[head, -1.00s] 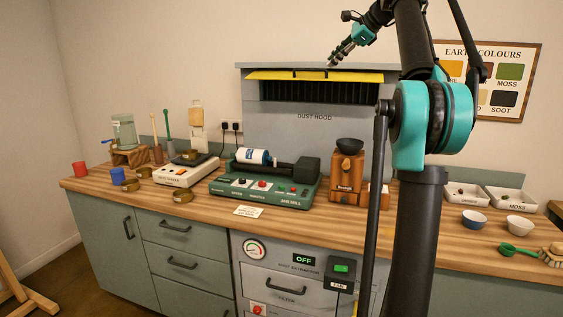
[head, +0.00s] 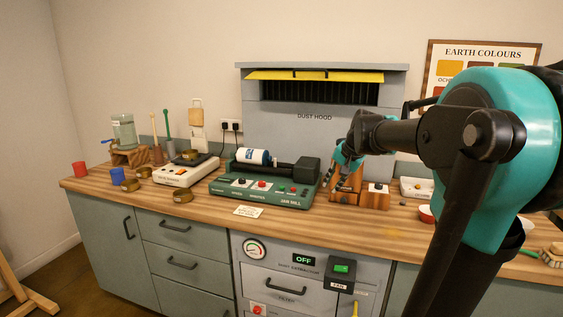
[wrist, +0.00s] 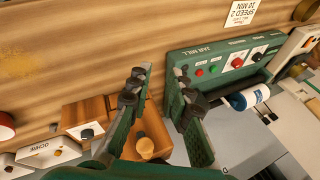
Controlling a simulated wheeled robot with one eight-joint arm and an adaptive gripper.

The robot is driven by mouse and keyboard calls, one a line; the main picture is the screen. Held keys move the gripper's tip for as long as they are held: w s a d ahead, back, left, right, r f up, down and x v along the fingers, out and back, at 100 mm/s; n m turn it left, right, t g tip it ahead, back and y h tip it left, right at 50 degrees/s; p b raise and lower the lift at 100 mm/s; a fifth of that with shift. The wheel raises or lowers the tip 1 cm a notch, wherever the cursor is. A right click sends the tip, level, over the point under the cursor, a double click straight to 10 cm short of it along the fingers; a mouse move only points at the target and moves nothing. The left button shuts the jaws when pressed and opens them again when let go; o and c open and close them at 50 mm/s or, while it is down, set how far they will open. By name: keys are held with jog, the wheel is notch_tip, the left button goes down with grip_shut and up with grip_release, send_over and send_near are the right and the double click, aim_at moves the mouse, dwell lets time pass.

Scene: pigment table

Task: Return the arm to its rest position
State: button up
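My gripper (head: 328,178) hangs in front of the wooden grinder (head: 345,197), beside the right end of the green jar mill (head: 262,191), and hides much of the grinder. In the wrist view my gripper (wrist: 160,83) has its two green fingers spread apart. Nothing is between the fingertips but a view of the worktop. The jar mill (wrist: 225,62) shows beyond the right finger, with a white and blue jar (wrist: 250,97) on it.
The wooden worktop (head: 300,215) has bare room along its front edge. Scales (head: 186,172), brass pans (head: 183,196) and red and blue cups (head: 117,175) stand at left. The dust hood (head: 315,125) rises behind. A white tray (head: 416,188) and red bowl (head: 426,214) are partly hidden.

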jog(key=s+d+f+n+h, duration=0.2)
jog(key=s+f+n, duration=0.4)
jog(key=s+f, duration=1.8)
jog(key=shift+s+d+n+g+h, duration=0.15)
jog(key=shift+s+n+g+h, duration=0.15)
jog(key=shift+s+g+h, duration=0.1)
